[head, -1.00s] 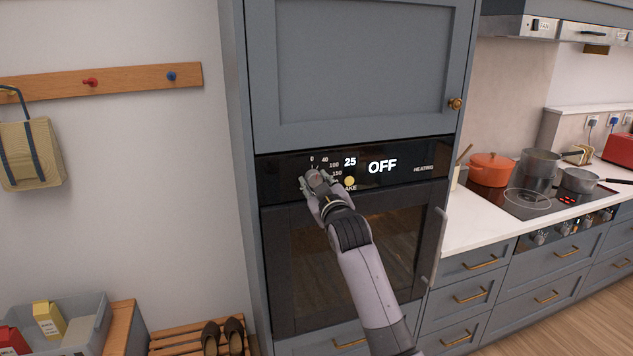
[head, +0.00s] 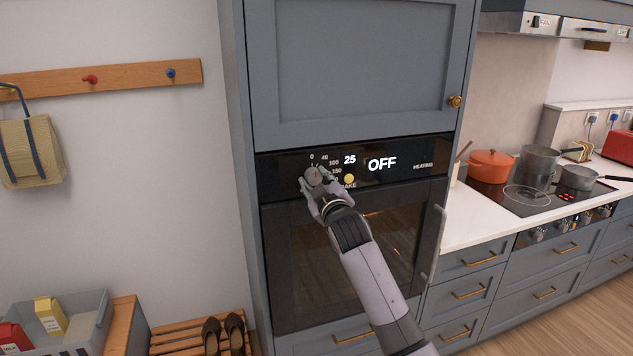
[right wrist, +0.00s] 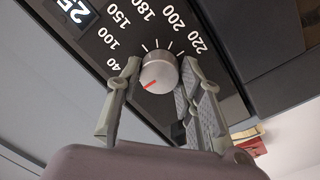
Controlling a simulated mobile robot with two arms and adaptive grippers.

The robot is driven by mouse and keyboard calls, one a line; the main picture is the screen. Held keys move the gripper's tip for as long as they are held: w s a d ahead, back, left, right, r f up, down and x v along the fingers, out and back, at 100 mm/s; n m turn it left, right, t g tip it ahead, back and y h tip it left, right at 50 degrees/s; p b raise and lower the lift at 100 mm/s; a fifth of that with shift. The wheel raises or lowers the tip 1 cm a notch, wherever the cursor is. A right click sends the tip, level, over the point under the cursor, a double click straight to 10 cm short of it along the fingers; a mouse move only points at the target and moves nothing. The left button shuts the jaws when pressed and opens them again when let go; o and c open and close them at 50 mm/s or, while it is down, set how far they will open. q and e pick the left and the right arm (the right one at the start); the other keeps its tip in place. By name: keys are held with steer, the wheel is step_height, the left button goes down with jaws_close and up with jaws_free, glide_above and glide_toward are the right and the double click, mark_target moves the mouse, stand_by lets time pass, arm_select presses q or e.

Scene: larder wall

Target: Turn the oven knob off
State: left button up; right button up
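The oven knob (head: 314,175) is a round grey dial on the black oven panel (head: 405,182). In the right wrist view the knob (right wrist: 158,72) has a red pointer line aimed to the lower left, below the 40 mark; a finger hides the scale there. The panel display reads "25" and "OFF". My right gripper (head: 317,180) is at the knob. In the right wrist view its fingers (right wrist: 158,68) are open, one on each side of the knob, with narrow gaps visible. My left gripper is not in view.
The oven door (head: 350,255) is closed below the panel, with a vertical handle (head: 437,245) at its right. A grey cupboard (head: 365,75) is above. A counter with an orange pot (head: 490,166) and other pans is at right.

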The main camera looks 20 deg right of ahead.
steer(key=o, duration=0.4)
steer(key=s, duration=1.2)
steer(key=shift+f, duration=0.2)
steer(key=shift+a+f, duration=0.1)
